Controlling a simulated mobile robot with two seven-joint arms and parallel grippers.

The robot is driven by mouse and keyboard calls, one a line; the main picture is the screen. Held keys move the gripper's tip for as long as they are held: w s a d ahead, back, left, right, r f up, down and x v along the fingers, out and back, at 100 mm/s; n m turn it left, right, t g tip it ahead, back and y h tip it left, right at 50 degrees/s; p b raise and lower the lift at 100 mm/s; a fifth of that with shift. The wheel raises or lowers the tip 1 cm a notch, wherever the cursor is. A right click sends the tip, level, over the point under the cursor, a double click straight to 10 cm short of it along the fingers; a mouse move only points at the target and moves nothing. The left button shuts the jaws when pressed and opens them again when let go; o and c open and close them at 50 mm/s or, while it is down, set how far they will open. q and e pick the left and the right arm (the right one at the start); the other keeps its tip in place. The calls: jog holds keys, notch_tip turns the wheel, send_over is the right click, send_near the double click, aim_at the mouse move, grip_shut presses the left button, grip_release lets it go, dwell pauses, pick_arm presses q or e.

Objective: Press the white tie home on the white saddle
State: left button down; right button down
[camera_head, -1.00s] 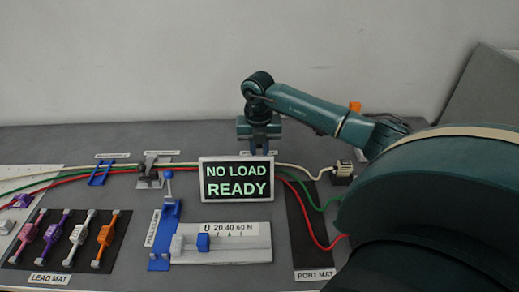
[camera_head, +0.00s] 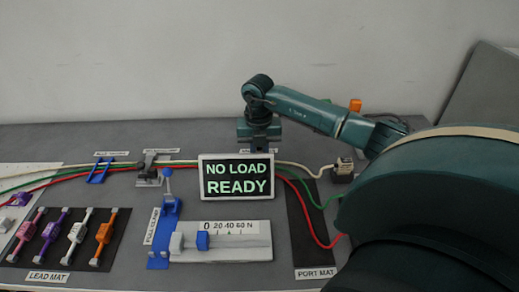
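My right arm reaches in from the right, and my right gripper (camera_head: 258,134) points down behind the display. Its fingertips are hidden, so I cannot tell whether it is open, shut or holding anything. My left gripper is not in view. A label shows partly at the gripper, but any saddle or tie there is hidden by the display and gripper. A pale grey-white fixture with a dark top (camera_head: 149,170) stands left of the display on the cable run; I cannot tell if it is the white saddle. A white cable (camera_head: 300,168) runs along the back and emerges right of the display.
The display (camera_head: 237,177) reads NO LOAD READY. A blue saddle (camera_head: 98,172) stands at left. The lead mat (camera_head: 121,240) holds several coloured pieces. A blue pull clamp (camera_head: 165,235) and force gauge (camera_head: 235,253) are in front. My arm covers the right side.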

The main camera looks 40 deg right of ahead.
jog(key=shift+f, duration=0.15)
jog(key=shift+f+b, duration=0.45)
jog(key=shift+f, duration=0.15)
jog(key=shift+f, duration=0.25)
dwell(0.4)
jog(key=shift+f, duration=0.15)
jog(key=shift+f+b, duration=0.15)
jog(key=shift+b, duration=0.2)
